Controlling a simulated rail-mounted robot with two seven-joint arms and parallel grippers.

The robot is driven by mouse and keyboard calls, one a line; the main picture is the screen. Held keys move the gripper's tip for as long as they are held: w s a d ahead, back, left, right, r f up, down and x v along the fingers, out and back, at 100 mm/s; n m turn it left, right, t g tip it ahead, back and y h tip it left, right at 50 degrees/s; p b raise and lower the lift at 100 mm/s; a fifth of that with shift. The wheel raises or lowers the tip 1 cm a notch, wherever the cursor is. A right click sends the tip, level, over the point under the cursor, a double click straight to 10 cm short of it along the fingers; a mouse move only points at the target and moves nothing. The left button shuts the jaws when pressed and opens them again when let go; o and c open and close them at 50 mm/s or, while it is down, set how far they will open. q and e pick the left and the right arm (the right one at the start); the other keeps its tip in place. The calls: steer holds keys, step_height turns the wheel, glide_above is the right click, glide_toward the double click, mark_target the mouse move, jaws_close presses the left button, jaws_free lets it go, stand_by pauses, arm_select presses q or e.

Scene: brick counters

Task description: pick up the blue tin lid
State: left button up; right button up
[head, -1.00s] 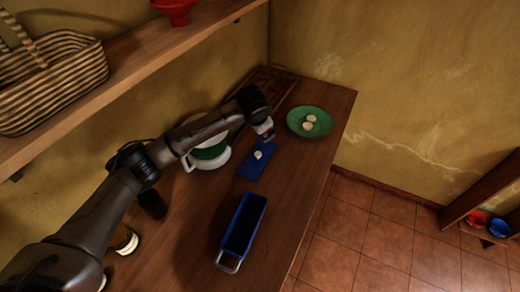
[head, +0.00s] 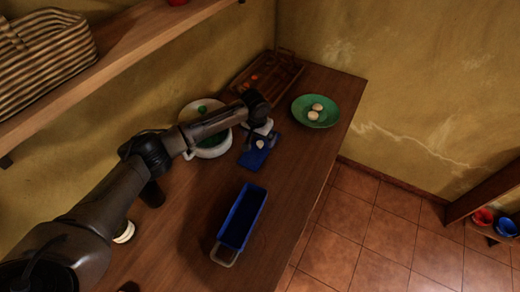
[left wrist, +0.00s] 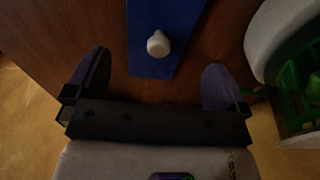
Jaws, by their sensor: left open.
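The blue tin lid (head: 254,159) lies flat on the wooden counter, a dark blue rectangle with a pale round knob (head: 260,144). In the left wrist view the lid (left wrist: 150,68) is partly cut off by the top edge, its knob (left wrist: 158,43) near the middle. My left gripper (head: 258,130) is at the lid's far end in the head view. In the left wrist view its two fingers (left wrist: 157,78) are spread apart, one on each side of the lid's near end, with nothing held. My right gripper is not in view.
An open blue tin (head: 240,218) with a metal handle stands nearer on the counter. A white pot (head: 222,148) with green inside is close left of the lid. A green plate (head: 327,119) holds two pale round items. A wooden rack (head: 278,76) stands at the back.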

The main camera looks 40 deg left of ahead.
mark_target(260, 143)
arm_select(q)
steer(key=shift+w+f+b, duration=0.2)
steer(key=shift+f+b, duration=0.1)
steer(key=shift+f, duration=0.85)
steer(key=shift+w+f+b, duration=0.15)
steer(key=shift+f+b, duration=0.15)
steer(key=shift+f, duration=0.85)
steer(key=shift+w+f, duration=0.1)
steer(key=shift+f, duration=0.65)
steer(key=shift+c, duration=0.3)
steer(key=c, duration=0.7)
steer(key=shift+o, duration=0.2)
steer(key=shift+r, duration=0.1)
